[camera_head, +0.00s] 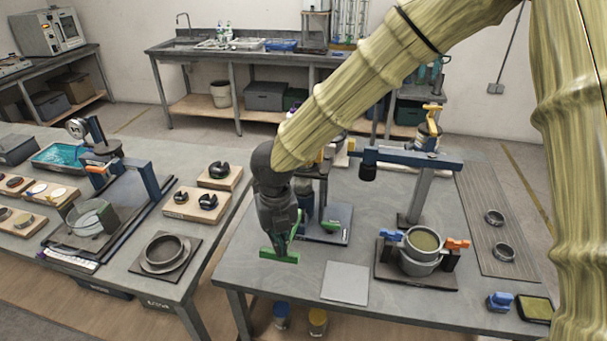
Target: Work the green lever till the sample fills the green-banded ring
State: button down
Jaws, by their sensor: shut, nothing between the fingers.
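My gripper (279,240) is shut and points down at the left part of the near table. A green bar (279,257) lies right at its fingertips; I cannot tell whether they touch, or whether this bar is the green lever's handle. Just right of my gripper stands a dark lever frame on a grey base with green edging (346,228). My gripper and arm hide much of this frame. I cannot make out a green-banded ring or the sample there.
A blue-beamed frame (410,158) stands behind on the same table. A round pot (424,241) with blue and orange handles sits at the right front. A flat grey plate (345,283) lies in front. Two small rings (494,217) (503,252) lie on a striped mat.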

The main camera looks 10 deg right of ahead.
jog(key=shift+s+f+b, duration=0.2)
jog(key=shift+f+b, duration=0.55)
jog(key=shift+f, duration=1.1)
jog(key=shift+r, duration=0.1)
notch_tip(320, 180, up, 14)
jog(key=w+p, duration=0.1)
jog(key=p, duration=1.2)
jog(key=shift+w+d+r+p, duration=0.2)
jog(key=shift+w+d+p, duration=0.1)
jog(key=shift+w, duration=0.1)
